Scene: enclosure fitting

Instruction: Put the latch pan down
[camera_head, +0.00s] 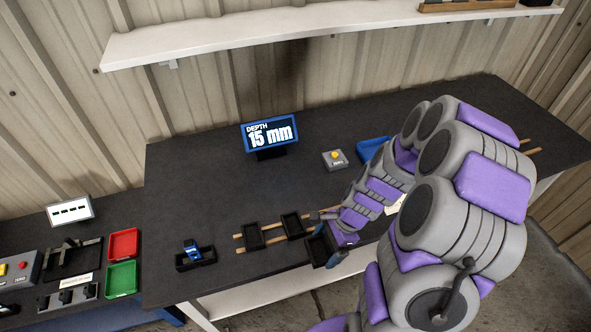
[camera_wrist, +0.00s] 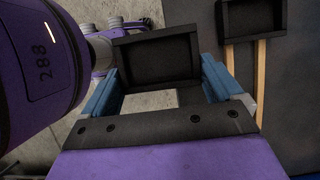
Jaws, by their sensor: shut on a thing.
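My gripper (camera_head: 338,254) is near the front edge of the dark table. Its blue fingers (camera_wrist: 160,84) are shut on a shallow black pan, the latch pan (camera_wrist: 158,62), with one finger at each side. The same pan shows partly in the head view (camera_head: 317,246), in front of the wooden rails. No label on it is readable, and its underside is hidden. In the wrist view, concrete floor shows past the pan, so it is at or beyond the table edge. I cannot tell whether it touches anything.
Two similar black pans, left (camera_head: 253,237) and right (camera_head: 293,225), sit on wooden rails (camera_wrist: 262,75). A black tray with a blue part (camera_head: 194,254) is at the left. A display reading 15 mm (camera_head: 271,134), a yellow-button box (camera_head: 335,159) and a blue tray (camera_head: 373,150) stand behind.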

